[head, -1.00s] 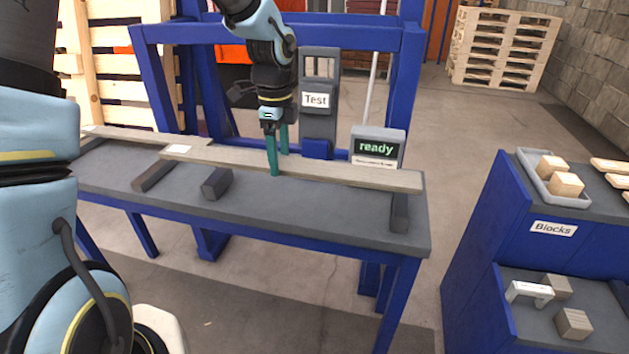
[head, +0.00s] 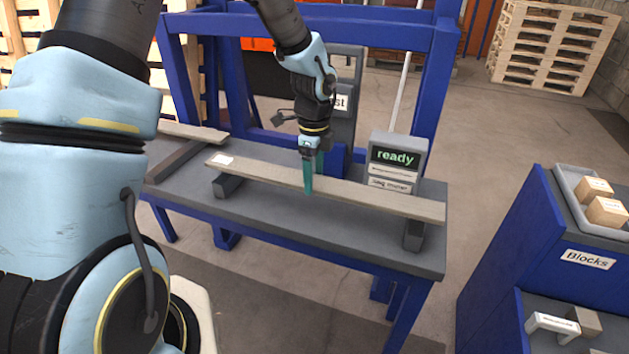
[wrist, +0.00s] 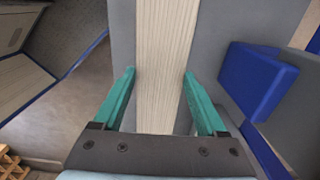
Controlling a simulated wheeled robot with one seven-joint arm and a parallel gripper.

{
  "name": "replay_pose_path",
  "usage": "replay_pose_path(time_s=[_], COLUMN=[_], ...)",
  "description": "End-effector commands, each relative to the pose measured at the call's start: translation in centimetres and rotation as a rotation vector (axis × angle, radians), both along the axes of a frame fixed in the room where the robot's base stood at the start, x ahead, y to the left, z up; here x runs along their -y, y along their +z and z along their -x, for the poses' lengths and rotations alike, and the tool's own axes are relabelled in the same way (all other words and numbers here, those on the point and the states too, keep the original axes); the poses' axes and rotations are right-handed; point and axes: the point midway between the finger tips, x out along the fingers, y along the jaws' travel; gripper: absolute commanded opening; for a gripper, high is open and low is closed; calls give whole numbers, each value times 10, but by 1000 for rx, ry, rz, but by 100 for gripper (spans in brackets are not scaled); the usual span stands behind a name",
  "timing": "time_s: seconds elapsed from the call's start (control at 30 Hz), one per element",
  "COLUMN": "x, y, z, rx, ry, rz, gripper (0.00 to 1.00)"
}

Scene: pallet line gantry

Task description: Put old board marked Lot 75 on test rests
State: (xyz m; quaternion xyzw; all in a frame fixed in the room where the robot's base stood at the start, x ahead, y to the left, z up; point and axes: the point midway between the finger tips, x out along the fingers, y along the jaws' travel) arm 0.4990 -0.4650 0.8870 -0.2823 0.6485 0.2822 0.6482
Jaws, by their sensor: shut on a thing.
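A long pale board (head: 370,196) with a white label at its left end lies lengthwise above the grey bench; the label is too small to read. My gripper (head: 308,182) is shut on it near its middle. In the wrist view the board (wrist: 165,60) runs between the two green fingers (wrist: 159,75). The board's left end is over a dark rest (head: 228,187) and its right end over another dark rest (head: 414,236). I cannot tell whether it touches them.
A second board (head: 190,131) lies at the bench's left end, by a long dark bar (head: 178,161). A display reading "ready" (head: 397,155) stands close behind the held board. Blue gantry posts (head: 434,80) rise behind. A blue Blocks stand (head: 540,255) is at right.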

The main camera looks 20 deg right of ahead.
Motion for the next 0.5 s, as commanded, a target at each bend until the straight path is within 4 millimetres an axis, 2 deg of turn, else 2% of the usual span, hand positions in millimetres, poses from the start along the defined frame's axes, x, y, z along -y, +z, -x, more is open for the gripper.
replay_pose_path(time_s=[0.13,0.5], x=[0,0], y=[-19,-25], z=[1,0], rx=[-1,0], ry=[-2,-1], rz=[-1,0], gripper=[1,1])
